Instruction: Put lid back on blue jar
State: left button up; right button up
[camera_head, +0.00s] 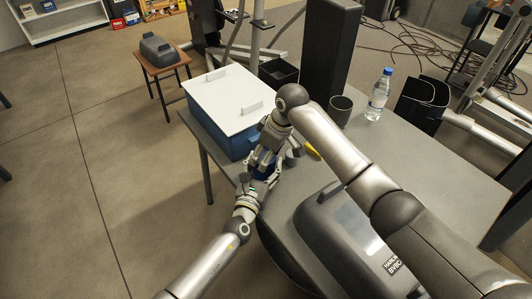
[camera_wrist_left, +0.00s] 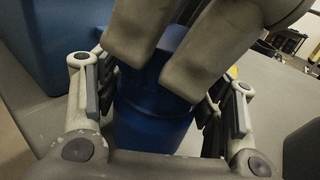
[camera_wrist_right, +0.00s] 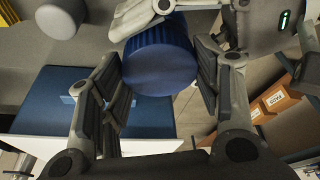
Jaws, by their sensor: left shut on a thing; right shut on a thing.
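The blue jar (camera_head: 264,160) is mostly hidden between my two grippers near the table's left front edge. In the left wrist view the jar body (camera_wrist_left: 150,125) stands between the fingers of my left gripper (camera_head: 261,174), which is shut on it. My right gripper (camera_head: 272,150) comes down from above, with its fingers over the jar's top. In the right wrist view a ribbed blue lid (camera_wrist_right: 160,62) is between its fingers, and it is shut on that lid. The lid is at or just above the jar's mouth; I cannot tell whether they touch.
A blue box with a white lid (camera_head: 224,98) stands behind my grippers. A grey case (camera_head: 345,240) is at the front. A water bottle (camera_head: 379,94), a dark cup (camera_head: 340,109) and a yellow item (camera_head: 313,151) are to the right. The table's right part (camera_head: 440,180) is clear.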

jog(key=shift+f, duration=0.55)
pick_arm(q)
grip_shut()
pick_arm(e)
jog(key=o, duration=0.8)
jog(key=shift+o, duration=0.2)
